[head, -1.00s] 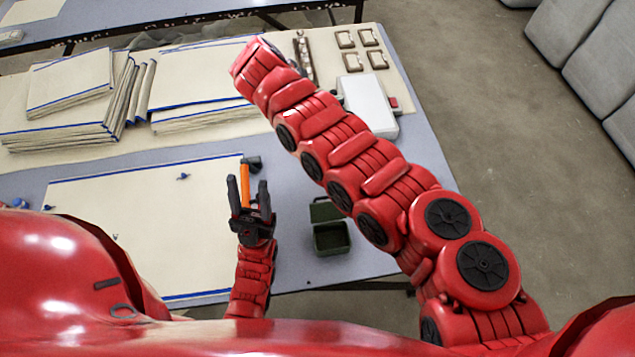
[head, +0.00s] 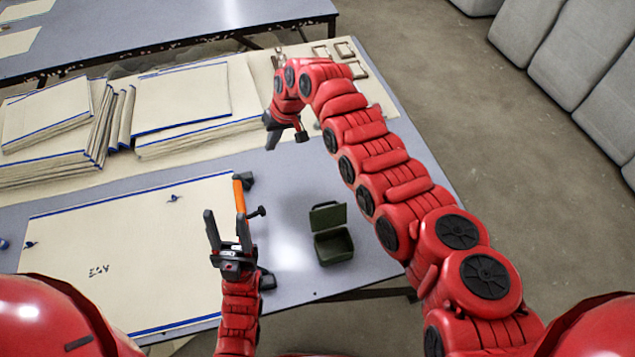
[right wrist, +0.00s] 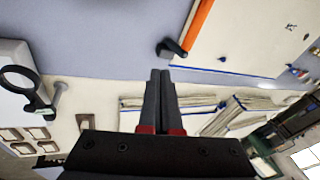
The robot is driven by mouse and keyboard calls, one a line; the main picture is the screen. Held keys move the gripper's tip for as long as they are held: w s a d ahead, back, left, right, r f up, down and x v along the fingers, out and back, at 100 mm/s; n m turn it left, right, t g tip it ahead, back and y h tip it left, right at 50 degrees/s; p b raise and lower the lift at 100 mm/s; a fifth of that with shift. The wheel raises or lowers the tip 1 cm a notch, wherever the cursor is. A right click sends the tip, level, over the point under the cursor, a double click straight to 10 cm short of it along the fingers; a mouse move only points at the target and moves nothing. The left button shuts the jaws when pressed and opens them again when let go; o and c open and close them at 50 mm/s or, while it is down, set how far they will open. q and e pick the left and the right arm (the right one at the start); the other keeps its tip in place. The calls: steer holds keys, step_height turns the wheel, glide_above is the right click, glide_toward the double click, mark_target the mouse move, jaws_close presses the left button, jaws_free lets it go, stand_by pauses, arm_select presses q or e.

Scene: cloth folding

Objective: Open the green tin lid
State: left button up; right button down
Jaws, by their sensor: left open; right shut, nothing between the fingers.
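The green tin (head: 334,247) stands on the grey table near its front edge. Its lid (head: 327,217) stands raised at the tin's back edge, so the tin is open and its inside shows. My left gripper (head: 226,228) is open and empty, left of the tin and apart from it. My right gripper (head: 270,138) is beyond the tin, up and to the left of it, touching neither lid nor tin. In the right wrist view the fingers of my right gripper (right wrist: 160,78) are shut together with nothing between them. The tin is not in that view.
An orange-handled tool (head: 239,195) lies just beyond my left gripper and also shows in the right wrist view (right wrist: 199,27). A large cream cloth (head: 120,255) with blue edges lies left. Folded cloth stacks (head: 185,100) stand behind. The table around the tin is clear.

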mark_target(327, 213)
steer(key=s+d+f+m+g+h, duration=0.1)
steer(key=s+d+f+h, duration=0.1)
steer(key=d, duration=0.4)
steer(key=s+d+f+m+g+h, duration=0.1)
steer(key=s+d+h, duration=0.1)
steer(key=d, duration=0.4)
step_height(327, 213, down, 11)
steer(key=s, duration=0.1)
steer(key=s+r+p, duration=0.1)
steer(key=p, duration=0.1)
steer(key=s+d+p, duration=0.1)
steer(key=p, duration=0.1)
steer(key=s+r+p, duration=0.1)
steer(key=p, duration=0.2)
steer(key=shift+s+d+r, duration=0.2)
steer(key=shift+d+r, duration=0.05)
steer(key=shift+r, duration=0.05)
